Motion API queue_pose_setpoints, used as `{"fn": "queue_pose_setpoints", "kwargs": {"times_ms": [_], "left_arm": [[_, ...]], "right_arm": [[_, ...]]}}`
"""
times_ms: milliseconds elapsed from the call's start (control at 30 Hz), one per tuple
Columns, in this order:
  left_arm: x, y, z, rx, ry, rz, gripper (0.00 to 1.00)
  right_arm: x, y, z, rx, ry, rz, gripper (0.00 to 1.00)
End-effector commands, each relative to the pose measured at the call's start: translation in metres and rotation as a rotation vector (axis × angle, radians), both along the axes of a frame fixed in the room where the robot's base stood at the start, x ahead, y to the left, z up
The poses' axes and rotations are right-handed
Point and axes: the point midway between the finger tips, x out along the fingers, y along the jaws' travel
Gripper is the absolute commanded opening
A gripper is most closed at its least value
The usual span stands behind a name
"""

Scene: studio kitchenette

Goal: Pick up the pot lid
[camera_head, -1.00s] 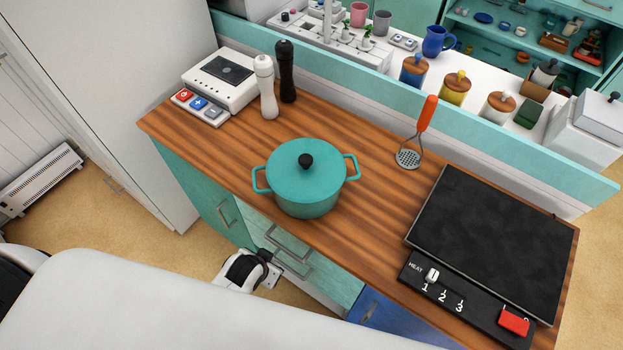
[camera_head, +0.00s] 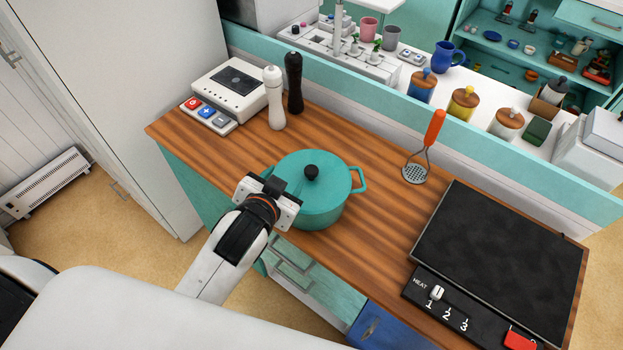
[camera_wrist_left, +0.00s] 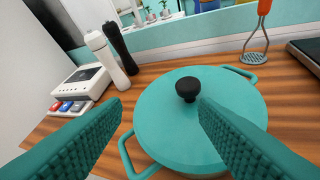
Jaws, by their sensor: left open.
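The teal pot lid (camera_head: 327,165) sits on the teal pot (camera_head: 318,217), with a round black knob (camera_head: 311,172) on top. The pot stands on the wooden counter. My left gripper (camera_head: 278,186) is at the pot's left side in the head view and hides its left handle there. In the left wrist view the lid (camera_wrist_left: 170,122) lies ahead, and the knob (camera_wrist_left: 187,89) shows near the right finger. My left gripper (camera_wrist_left: 160,112) is open, its two teal ribbed fingers apart with nothing between them. The right gripper is not in view.
A white shaker (camera_head: 275,98) and a black shaker (camera_head: 294,82) stand behind the pot to the left, near a white scale-like device (camera_head: 229,86). A masher (camera_head: 424,150) with an orange handle is to the right. A black hotplate (camera_head: 500,260) fills the right end.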

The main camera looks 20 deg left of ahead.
Motion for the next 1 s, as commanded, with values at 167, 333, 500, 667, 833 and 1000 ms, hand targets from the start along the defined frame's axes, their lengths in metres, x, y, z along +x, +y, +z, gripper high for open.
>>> {"fn": "queue_pose_setpoints", "kwargs": {"times_ms": [167, 333, 500, 667, 833, 1000], "left_arm": [[0.051, -0.035, 0.089, 0.079, -0.410, -0.131, 0.54], [0.066, -0.104, 0.185, 0.207, -0.882, -0.397, 0.54], [0.033, -0.189, 0.236, 0.406, -1.300, -0.822, 0.54], [-0.007, -0.245, 0.214, 0.666, -1.509, -1.330, 0.54], [-0.013, -0.243, 0.142, 1.020, -1.422, -1.930, 0.54], [0.024, -0.172, 0.083, 1.388, -0.941, -2.443, 0.54]], "right_arm": [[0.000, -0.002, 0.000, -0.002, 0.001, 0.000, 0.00], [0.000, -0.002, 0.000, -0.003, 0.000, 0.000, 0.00], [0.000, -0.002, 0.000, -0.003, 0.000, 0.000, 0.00], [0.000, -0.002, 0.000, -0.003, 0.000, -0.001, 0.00], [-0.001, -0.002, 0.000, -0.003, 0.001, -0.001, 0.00], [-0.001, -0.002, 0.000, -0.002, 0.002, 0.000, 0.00]]}}
